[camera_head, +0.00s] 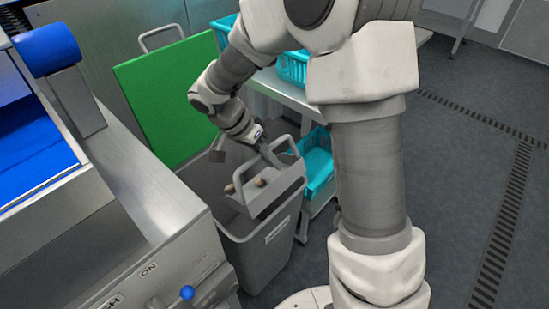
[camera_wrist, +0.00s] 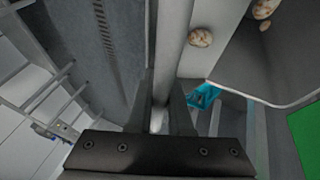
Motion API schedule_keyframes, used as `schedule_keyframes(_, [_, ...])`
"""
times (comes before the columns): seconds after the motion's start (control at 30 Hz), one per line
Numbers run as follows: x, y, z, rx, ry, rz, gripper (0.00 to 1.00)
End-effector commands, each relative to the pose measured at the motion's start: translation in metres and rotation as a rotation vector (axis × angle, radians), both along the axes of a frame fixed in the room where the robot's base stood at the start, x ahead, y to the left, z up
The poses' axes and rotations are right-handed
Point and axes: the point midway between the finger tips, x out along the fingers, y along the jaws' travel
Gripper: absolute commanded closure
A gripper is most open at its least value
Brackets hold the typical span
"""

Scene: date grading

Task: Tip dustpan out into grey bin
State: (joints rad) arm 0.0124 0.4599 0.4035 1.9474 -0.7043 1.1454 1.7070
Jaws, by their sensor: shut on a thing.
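The grey dustpan (camera_head: 273,196) is held over the open mouth of the grey bin (camera_head: 260,262) in the head view. Several brownish dates (camera_head: 260,182) lie in the dustpan. My gripper (camera_wrist: 160,115) is shut on the dustpan's handle (camera_wrist: 172,45), which runs up between the fingers. In the head view my gripper (camera_head: 262,145) is above the bin, at the raised handle. The bin's inside is mostly hidden by the dustpan.
A steel machine with a blue belt (camera_head: 35,115) stands at the left, close to the bin. A green panel (camera_head: 168,98) is behind the bin. Teal crates (camera_head: 318,168) stand on a white rack to the right. Open grey floor (camera_head: 450,180) lies at the right.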

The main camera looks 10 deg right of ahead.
Motion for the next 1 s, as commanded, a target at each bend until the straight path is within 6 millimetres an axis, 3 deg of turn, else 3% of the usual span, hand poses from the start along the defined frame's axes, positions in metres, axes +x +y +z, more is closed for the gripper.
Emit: schedule_keyframes(1.0, [0.052,0.035,0.010,-0.274,0.402,0.001,1.00])
